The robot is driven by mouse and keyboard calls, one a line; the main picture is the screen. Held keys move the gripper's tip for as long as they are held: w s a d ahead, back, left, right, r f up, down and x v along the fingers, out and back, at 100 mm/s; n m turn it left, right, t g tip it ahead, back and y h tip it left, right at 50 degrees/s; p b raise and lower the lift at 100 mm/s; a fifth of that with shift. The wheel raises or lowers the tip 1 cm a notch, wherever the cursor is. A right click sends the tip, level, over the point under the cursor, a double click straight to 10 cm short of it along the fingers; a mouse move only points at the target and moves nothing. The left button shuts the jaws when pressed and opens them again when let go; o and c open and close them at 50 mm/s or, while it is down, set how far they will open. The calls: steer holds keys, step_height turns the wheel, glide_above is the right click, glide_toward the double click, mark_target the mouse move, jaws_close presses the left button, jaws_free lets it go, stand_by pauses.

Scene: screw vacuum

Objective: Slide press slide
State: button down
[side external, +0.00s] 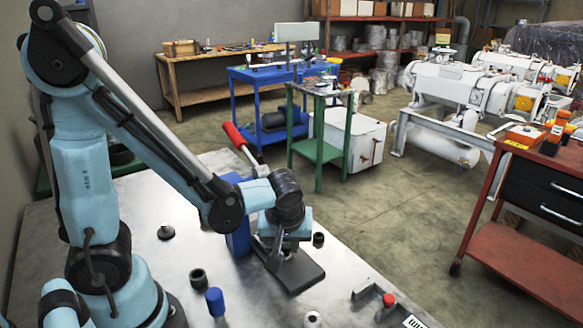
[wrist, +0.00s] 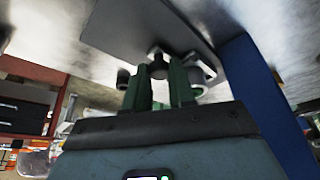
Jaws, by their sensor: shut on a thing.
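The press stands on the metal table. Its blue body (side external: 238,236), long red-handled lever (side external: 236,136) and dark flat base plate (side external: 297,272) show in the side view. In the wrist view the blue body (wrist: 255,95) is at the right and the grey plate (wrist: 150,22) at the top. My gripper (wrist: 160,88) is low over the base, close beside the body. Its two green fingers are shut around a dark knob-like part of the slide (wrist: 158,66), by a light metal bracket. The exact contact is partly hidden by the fingers.
On the table are a blue cylinder (side external: 215,302), a dark ring (side external: 198,277), a small dark cup (side external: 318,239), a dark cone-like part (side external: 166,232) and a grey fixture with a red knob (side external: 389,299).

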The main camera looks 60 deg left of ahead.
steer(key=d, duration=0.8)
steer(key=shift+d, duration=0.1)
steer(key=c, duration=0.9)
jaws_free()
steer(key=shift+c, duration=0.2)
steer(key=shift+r, duration=0.1)
steer(key=v, duration=1.2)
steer(key=a+m+t+h, duration=0.3)
steer(key=a+m+t, duration=0.1)
steer(key=a+m, duration=0.6)
steer(key=shift+w+a+f+m+t+h, duration=0.3)
steer(key=shift+w+m, duration=0.1)
steer(key=shift+w, duration=0.1)
